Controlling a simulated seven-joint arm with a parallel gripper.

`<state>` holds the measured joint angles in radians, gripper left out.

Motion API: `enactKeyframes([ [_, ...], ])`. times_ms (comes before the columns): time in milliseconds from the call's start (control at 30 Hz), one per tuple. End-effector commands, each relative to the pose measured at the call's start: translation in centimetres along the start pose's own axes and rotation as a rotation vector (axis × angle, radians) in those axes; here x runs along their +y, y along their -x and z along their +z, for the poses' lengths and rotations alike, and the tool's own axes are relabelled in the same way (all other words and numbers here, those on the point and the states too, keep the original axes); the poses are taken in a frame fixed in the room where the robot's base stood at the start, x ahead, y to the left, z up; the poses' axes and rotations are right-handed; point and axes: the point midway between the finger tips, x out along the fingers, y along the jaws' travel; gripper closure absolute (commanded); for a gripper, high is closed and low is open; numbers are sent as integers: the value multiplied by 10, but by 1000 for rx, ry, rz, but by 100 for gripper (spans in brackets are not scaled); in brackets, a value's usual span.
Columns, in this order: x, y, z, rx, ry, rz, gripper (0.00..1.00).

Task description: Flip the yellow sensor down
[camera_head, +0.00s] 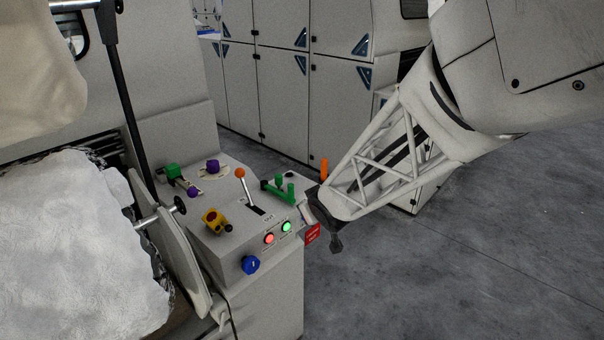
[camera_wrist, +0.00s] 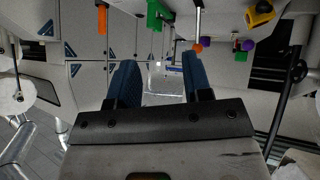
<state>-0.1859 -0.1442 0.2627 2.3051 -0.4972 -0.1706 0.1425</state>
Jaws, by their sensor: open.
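The yellow sensor (camera_head: 214,220) is a small yellow block with a dark round part, on the left side of the control panel's sloped top in the head view. It also shows at the top right of the wrist view (camera_wrist: 259,13). My gripper (camera_head: 335,242) is off the right side of the panel, apart from the sensor, with the panel's buttons and levers between them. In the wrist view its two blue fingers (camera_wrist: 158,75) stand wide apart with nothing between them. The fingers are small and dark in the head view.
The panel (camera_head: 224,249) carries an orange-ball lever (camera_head: 240,173), green handles (camera_head: 278,187), purple knobs (camera_head: 212,166), a red button (camera_head: 269,239), a green button (camera_head: 286,227) and a blue knob (camera_head: 251,264). Grey floor (camera_head: 450,270) is clear on the right.

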Motion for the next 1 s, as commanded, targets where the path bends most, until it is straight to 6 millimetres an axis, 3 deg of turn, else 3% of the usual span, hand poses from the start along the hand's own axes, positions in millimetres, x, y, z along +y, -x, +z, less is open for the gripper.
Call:
enactKeyframes([
  [267,-1,-15,-12,43,40,-23,63],
  [467,-7,-45,-40,144,135,-93,63],
  [733,-34,-96,-76,310,293,-288,63],
  [1000,-70,-137,-86,428,425,-558,63],
])
